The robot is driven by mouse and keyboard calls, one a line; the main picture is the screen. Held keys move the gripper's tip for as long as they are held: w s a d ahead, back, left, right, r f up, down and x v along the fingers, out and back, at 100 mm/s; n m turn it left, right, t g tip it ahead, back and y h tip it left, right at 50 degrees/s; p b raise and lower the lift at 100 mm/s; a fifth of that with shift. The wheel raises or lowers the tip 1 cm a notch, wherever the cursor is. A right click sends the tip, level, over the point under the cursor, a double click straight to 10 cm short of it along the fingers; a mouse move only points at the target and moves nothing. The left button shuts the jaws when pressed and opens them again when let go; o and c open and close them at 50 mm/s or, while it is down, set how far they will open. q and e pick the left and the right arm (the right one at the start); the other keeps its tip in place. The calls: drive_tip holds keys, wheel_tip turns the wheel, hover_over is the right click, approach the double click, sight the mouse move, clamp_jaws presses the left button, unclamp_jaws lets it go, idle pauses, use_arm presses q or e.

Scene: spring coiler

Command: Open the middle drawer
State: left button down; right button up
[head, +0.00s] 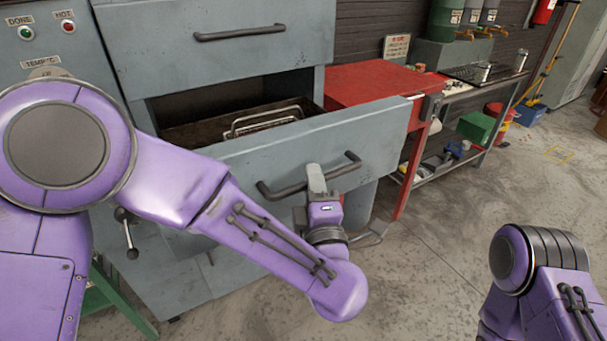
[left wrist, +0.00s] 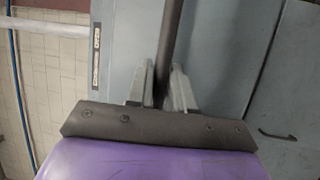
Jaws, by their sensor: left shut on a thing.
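The middle drawer (head: 375,135) of the grey cabinet is pulled part way out, and its dark inside shows a wire rack (head: 262,120). My left gripper (head: 317,185) is at the drawer's dark bar handle (head: 283,190), near the middle of the bar. In the left wrist view the bar handle (left wrist: 171,40) runs between the two fingers of the left gripper (left wrist: 162,88), which are shut on it. My left forearm hides part of the drawer's left front. Of my right arm only a purple link shows at the lower right in the head view; its gripper is out of view.
The upper drawer (head: 215,65) above is shut. A lever (head: 130,240) juts out at the lower left. A red bench (head: 370,88) stands close to the drawer's right side. The floor (head: 430,240) to the right is open.

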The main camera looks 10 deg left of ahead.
use_arm(q)
drive_tip(key=shift+s+d, duration=0.15)
drive_tip(key=c, duration=1.1)
unclamp_jaws()
drive_tip(key=b+v, duration=0.2)
drive_tip(key=v, duration=0.8)
drive_tip(key=shift+s, duration=0.2)
